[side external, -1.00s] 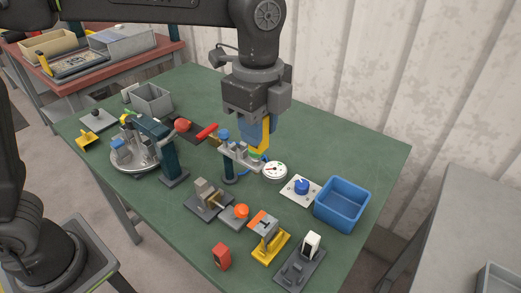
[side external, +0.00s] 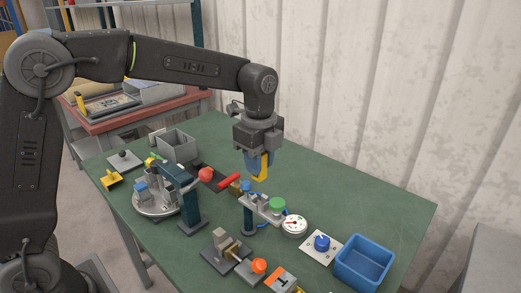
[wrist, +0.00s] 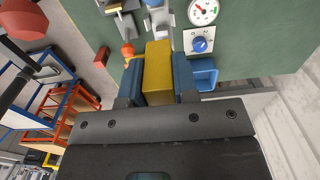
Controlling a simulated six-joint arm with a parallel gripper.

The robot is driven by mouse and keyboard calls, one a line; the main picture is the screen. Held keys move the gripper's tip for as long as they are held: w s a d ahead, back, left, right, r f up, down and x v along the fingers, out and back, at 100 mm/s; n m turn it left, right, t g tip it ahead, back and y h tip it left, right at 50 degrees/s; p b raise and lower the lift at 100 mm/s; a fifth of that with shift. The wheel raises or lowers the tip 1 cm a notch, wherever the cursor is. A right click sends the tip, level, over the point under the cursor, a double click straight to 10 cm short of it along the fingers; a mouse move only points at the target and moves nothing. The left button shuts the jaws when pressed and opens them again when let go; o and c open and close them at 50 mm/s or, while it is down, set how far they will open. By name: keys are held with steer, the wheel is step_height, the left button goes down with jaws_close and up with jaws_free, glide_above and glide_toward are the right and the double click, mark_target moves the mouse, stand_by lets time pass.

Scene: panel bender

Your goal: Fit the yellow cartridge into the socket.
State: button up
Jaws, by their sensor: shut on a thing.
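The yellow cartridge (side external: 262,169) is held between the blue fingers of my gripper (side external: 258,163), with its lower end sticking out below them. It hangs above the green table, behind the clamp stand with the green button. In the wrist view the cartridge (wrist: 158,70) sits between the two blue fingers of my gripper (wrist: 159,80), which are shut on it. It points away from the camera. I cannot clearly pick out the socket in either view.
The green-button stand (side external: 277,204), white gauge (side external: 294,223), blue knob plate (side external: 322,243) and blue bin (side external: 363,262) stand in front and to the right. A red lever (side external: 229,180) and a round turntable fixture (side external: 158,205) are left. The table's back right is clear.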

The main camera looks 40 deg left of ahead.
steer(key=shift+f, duration=3.35)
steer(key=shift+f, duration=0.75)
steer(key=o, duration=0.9)
steer(key=shift+o, duration=0.5)
steer(key=shift+o, duration=1.2)
steer(key=shift+r, duration=0.1)
steer(key=shift+r, duration=4.4)
